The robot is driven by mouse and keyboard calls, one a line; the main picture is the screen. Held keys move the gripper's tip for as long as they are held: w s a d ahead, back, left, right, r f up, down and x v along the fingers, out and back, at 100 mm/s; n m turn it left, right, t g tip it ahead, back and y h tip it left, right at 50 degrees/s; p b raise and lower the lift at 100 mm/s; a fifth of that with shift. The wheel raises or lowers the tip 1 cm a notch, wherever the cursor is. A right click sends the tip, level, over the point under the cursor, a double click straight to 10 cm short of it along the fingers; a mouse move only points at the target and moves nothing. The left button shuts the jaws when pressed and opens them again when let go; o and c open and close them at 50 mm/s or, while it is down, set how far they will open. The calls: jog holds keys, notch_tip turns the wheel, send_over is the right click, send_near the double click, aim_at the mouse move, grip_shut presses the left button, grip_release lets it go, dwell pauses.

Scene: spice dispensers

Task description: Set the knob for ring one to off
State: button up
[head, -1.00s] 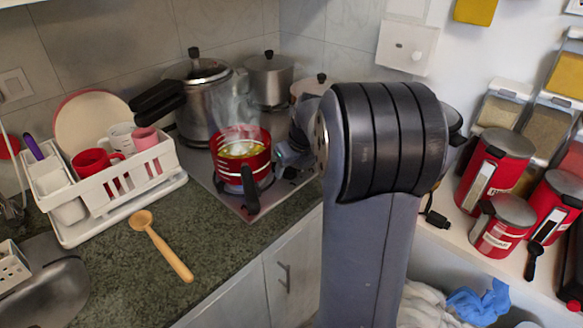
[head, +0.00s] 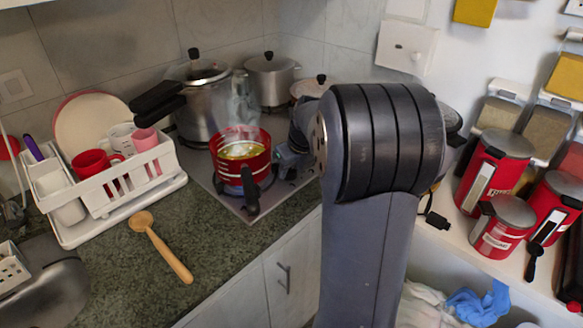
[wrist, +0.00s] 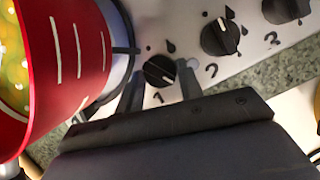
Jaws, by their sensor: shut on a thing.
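The knob for ring one (wrist: 158,69) is a round black knob on the metal hob panel, with the number 1 printed beside it in the wrist view. My gripper (wrist: 162,84) has one finger on each side of this knob and is shut on it. A pale mark shows on the knob's face, but its exact setting is hard to read. In the head view, my arm hides most of the knobs. The red pot (head: 241,160) sits on the front ring with steam above it and a bluish glow beneath.
Knob two (wrist: 220,37) and knob three (wrist: 286,8) lie to the right along the panel. The red pot stands close to my gripper's left. A pressure cooker (head: 203,108) and a steel pot (head: 269,80) stand behind. A wooden spoon (head: 160,245) lies on the counter.

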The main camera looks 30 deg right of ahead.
jog(key=shift+r, duration=0.1)
jog(key=n+p, duration=0.1)
jog(key=n, duration=0.1)
jog(key=n+y+p, duration=0.1)
jog(key=p, duration=0.1)
jog(key=shift+d+r+n+y, duration=0.15)
jog(key=shift+n+y, duration=0.15)
jog(key=shift+n, duration=0.1)
jog(key=n+p, duration=0.1)
jog(key=n, duration=0.1)
jog(key=n+g+y+p, duration=0.1)
jog(key=n+p, duration=0.3)
jog(key=shift+w+d+g+y, duration=0.2)
jog(key=shift+w+g+y, duration=0.05)
jog(key=shift+g+y, duration=0.15)
jog(key=n+g+p, duration=0.1)
jog(key=n+p, duration=0.1)
jog(key=n, duration=0.1)
jog(key=n+g+p, duration=0.1)
jog(key=n, duration=0.1)
jog(key=shift+w+n+y+p, duration=0.2)
jog(key=shift+n+y+p, duration=0.15)
jog(key=shift+n+y, duration=0.05)
jog(key=n, duration=0.1)
jog(key=n+g+p, duration=0.1)
jog(key=n, duration=0.1)
jog(key=n+g, duration=0.1)
jog(key=shift+w+f+n+p, duration=0.15)
jog(key=shift+f+n+p, duration=0.1)
jog(key=shift+n+p, duration=0.1)
